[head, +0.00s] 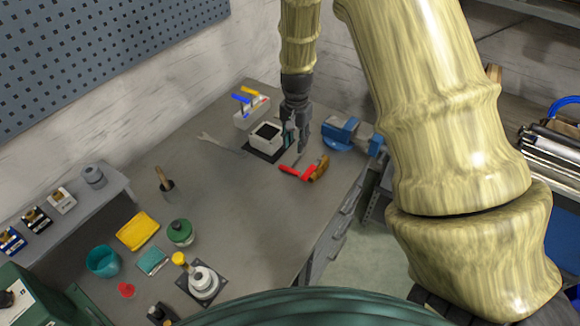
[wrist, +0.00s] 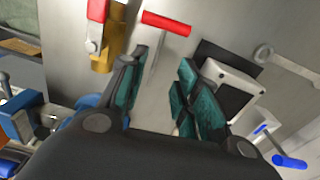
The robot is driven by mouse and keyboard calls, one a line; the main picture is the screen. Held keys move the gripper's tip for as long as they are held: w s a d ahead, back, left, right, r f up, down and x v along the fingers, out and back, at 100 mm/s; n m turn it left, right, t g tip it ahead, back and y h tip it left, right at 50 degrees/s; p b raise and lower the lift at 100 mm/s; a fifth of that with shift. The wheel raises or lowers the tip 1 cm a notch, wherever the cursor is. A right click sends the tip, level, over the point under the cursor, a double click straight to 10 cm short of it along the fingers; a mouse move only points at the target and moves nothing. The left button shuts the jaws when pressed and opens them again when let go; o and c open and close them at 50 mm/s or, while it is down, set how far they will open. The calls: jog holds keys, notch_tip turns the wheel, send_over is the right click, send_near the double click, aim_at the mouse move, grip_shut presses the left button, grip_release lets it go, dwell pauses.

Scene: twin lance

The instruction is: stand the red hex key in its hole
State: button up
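The red hex key lies on the workbench, its red T-handle (head: 289,171) close to the bench's right edge. In the wrist view its handle (wrist: 167,23) is at the top, with the thin shaft running down toward the gap between my fingers. My gripper (head: 297,143) points down above the bench, beyond the key in the head view. Its teal-padded fingers (wrist: 160,95) are apart with nothing between them. The light grey holder block (head: 244,119) carries blue and yellow hex keys; its hole for the red key cannot be made out. The blue key (wrist: 289,160) also shows in the wrist view.
A white open box (head: 259,143) on a black mat stands left of my gripper. A red-and-brown tool (head: 320,167) lies right of the key, near the blue vise (head: 345,133). A wrench (head: 218,143) lies left. The middle of the bench is clear.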

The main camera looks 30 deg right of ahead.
aim_at(296, 161)
jog(key=shift+w+d+f, duration=0.1)
jog(key=shift+d+f, duration=0.05)
jog(key=shift+f, duration=0.8)
jog(key=shift+f+p, duration=0.55)
jog(key=shift+f, duration=0.05)
jog(key=shift+s+f+p, duration=0.15)
jog(key=shift+f+p, duration=0.45)
jog(key=shift+f, duration=0.65)
jog(key=shift+s+f+p, duration=0.1)
jog(key=shift+f+p, duration=0.45)
jog(key=shift+f, duration=0.65)
grip_shut()
